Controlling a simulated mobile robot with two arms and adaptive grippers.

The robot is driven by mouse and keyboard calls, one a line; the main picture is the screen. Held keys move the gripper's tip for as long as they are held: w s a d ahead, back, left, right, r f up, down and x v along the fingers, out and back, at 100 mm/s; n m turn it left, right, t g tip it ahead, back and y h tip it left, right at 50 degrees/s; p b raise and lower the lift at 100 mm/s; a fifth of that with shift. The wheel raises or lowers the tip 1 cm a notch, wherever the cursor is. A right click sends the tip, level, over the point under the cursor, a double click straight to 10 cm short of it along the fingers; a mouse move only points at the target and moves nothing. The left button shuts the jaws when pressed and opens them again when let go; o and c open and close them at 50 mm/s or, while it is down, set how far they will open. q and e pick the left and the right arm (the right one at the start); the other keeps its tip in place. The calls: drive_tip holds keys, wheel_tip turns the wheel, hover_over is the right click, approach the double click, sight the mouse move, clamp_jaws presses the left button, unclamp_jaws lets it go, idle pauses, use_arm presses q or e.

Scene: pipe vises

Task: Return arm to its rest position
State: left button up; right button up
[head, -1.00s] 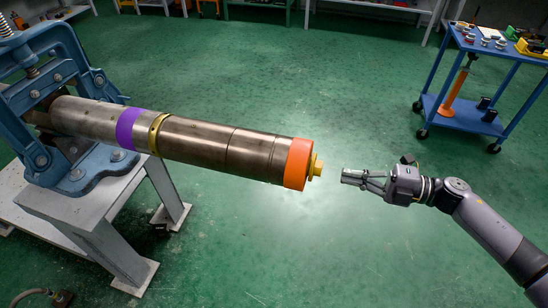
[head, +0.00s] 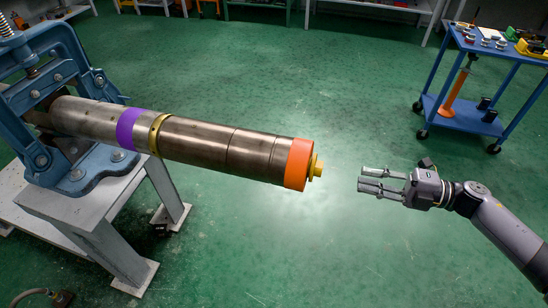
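My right arm comes in from the lower right. Its gripper (head: 361,179) is open and empty, with its fingers spread apart and pointing left. It hangs over the floor to the right of the pipe (head: 205,142), with a clear gap between them. The pipe is steel with a purple band, a brass ring and an orange end cap (head: 299,164) with a yellow fitting (head: 316,169) at its tip. My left gripper is not in view.
A blue vise (head: 70,165) on a grey stand (head: 95,215) holds the pipe at the left. A blue cart (head: 470,118) with tools stands at the upper right. Benches line the back. Green floor is free around the gripper. A small fixture with a hose (head: 60,297) is at lower left.

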drive_tip(key=v, duration=0.8)
drive_tip(key=w+d+f+m+t+h+p, duration=0.1)
drive_tip(key=w+d+f+m+t+h, duration=0.15)
drive_tip(key=f+m+t+h, duration=0.4)
drive_tip(key=w+d+f+m+t+h+p, duration=0.1)
drive_tip(key=w+d+f+m+t, duration=0.15)
drive_tip(key=f+m, duration=0.65)
drive_tip(key=s+d+f+m+g+h, duration=0.1)
drive_tip(key=s+f+m+h, duration=0.25)
drive_tip(key=f, duration=0.55)
drive_tip(key=s+f+m+g+h, duration=0.1)
drive_tip(key=s+f+m+h, duration=0.2)
drive_tip(key=f, duration=0.7)
drive_tip(key=s+a+f+m+g+h+p, duration=0.1)
drive_tip(key=s+f+g+h, duration=0.1)
drive_tip(key=s+f, duration=0.45)
drive_tip(key=s+a+f+m+g+h, duration=0.1)
drive_tip(key=s+a+f+m+g, duration=0.1)
drive_tip(key=s+f, duration=0.5)
drive_tip(key=s+a+f+m+g, duration=0.1)
drive_tip(key=s+a+f+g, duration=0.1)
drive_tip(key=s, duration=0.6)
drive_tip(key=s+a+f+m+g, duration=0.1)
drive_tip(key=s+a, duration=0.3)
drive_tip(key=s, duration=0.4)
drive_tip(key=s+a+f+m+g, duration=0.1)
drive_tip(key=s+a+f+g, duration=0.2)
drive_tip(key=s, duration=0.5)
drive_tip(key=shift+g+p, duration=0.4)
drive_tip(key=shift+g, duration=0.1)
